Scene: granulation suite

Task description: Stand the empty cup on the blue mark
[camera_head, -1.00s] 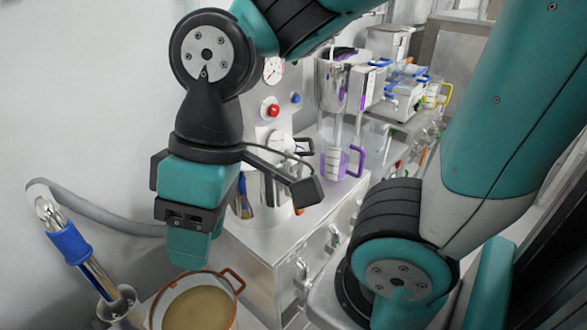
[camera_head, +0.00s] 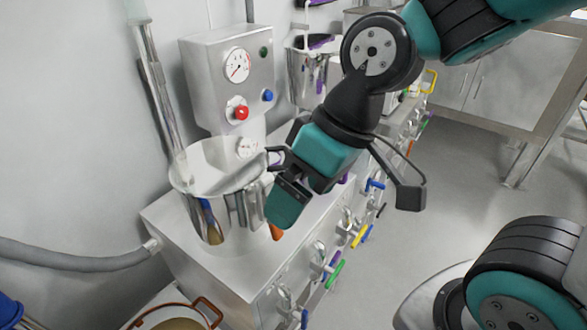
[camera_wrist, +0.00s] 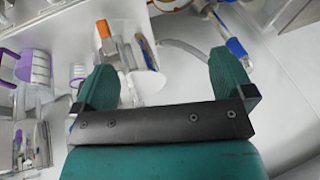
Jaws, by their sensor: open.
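I cannot make out a blue mark in either view.
The steel bench (camera_head: 235,265) has coloured valve handles along its front. A gauge box with a red button (camera_head: 228,80) stands behind the vessel. A bucket with an orange-brown rim (camera_head: 207,309) is at the bottom. Open floor (camera_head: 440,190) lies to the right.

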